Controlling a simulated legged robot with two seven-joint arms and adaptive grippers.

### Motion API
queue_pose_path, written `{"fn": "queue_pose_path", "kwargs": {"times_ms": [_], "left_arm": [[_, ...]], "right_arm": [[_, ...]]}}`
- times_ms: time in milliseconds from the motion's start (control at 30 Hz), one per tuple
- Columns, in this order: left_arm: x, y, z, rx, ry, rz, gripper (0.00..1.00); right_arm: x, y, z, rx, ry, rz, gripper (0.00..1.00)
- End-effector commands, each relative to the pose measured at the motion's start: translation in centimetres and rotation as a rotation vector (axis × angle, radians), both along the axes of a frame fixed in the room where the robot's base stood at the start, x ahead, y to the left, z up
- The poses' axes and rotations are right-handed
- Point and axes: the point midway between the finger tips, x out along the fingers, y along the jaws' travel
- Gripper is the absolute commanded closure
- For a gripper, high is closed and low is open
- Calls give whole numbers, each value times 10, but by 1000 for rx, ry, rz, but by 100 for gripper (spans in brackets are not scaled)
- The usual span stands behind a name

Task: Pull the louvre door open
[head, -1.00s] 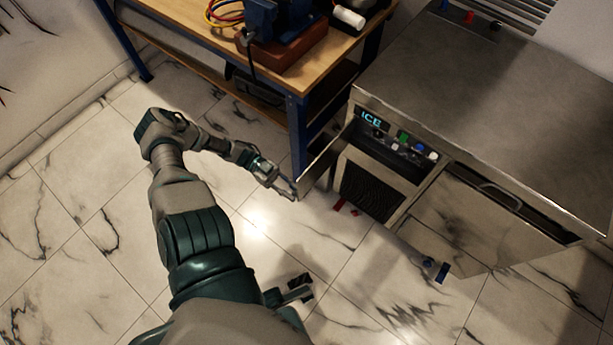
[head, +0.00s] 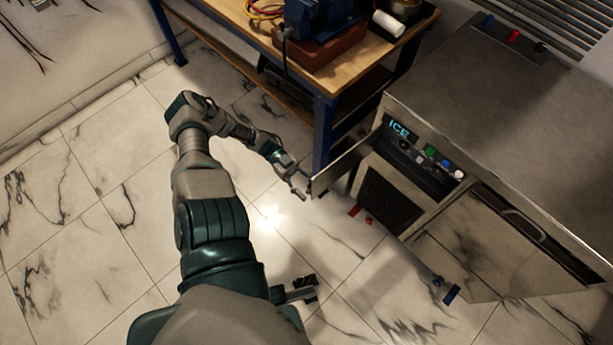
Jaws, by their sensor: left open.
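The louvre door (head: 343,168) is a thin metal panel at the left of the steel ice machine. It stands swung out from the front, seen nearly edge-on, so its slats do not show. A dark opening shows behind it. My left gripper (head: 301,190) is open at the door's free outer edge, on its left side. The fingertips are very close to the edge; I cannot tell whether they touch it.
The ice machine (head: 500,110) has a lit ICE sign and coloured knobs. A second front panel (head: 490,240) hangs out at its right. A workbench (head: 262,42) with blue legs stands behind my left arm. Small red pieces (head: 356,211) lie on the marble floor. Floor at the left is clear.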

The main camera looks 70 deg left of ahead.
Motion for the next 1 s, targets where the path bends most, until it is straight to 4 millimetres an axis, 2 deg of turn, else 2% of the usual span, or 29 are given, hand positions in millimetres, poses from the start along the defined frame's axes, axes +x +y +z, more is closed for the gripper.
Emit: {"fn": "queue_pose_path", "kwargs": {"times_ms": [167, 500, 600, 800, 1000], "left_arm": [[-4, 10, 0, 1, 0, 1, 53], [-29, 80, -2, 2, -1, 5, 53], [-36, 96, -3, 1, -1, 3, 53], [-43, 111, -3, -1, 2, 0, 53], [-44, 113, -2, -2, 1, 0, 53]], "right_arm": [[-1, -2, 1, 4, -2, 0, 100], [-1, -1, 1, 2, -2, 0, 100], [-1, -1, 1, 2, -2, 0, 100], [-1, -2, 1, 2, -2, 0, 100], [-1, -2, 1, 2, -2, 0, 100]]}}
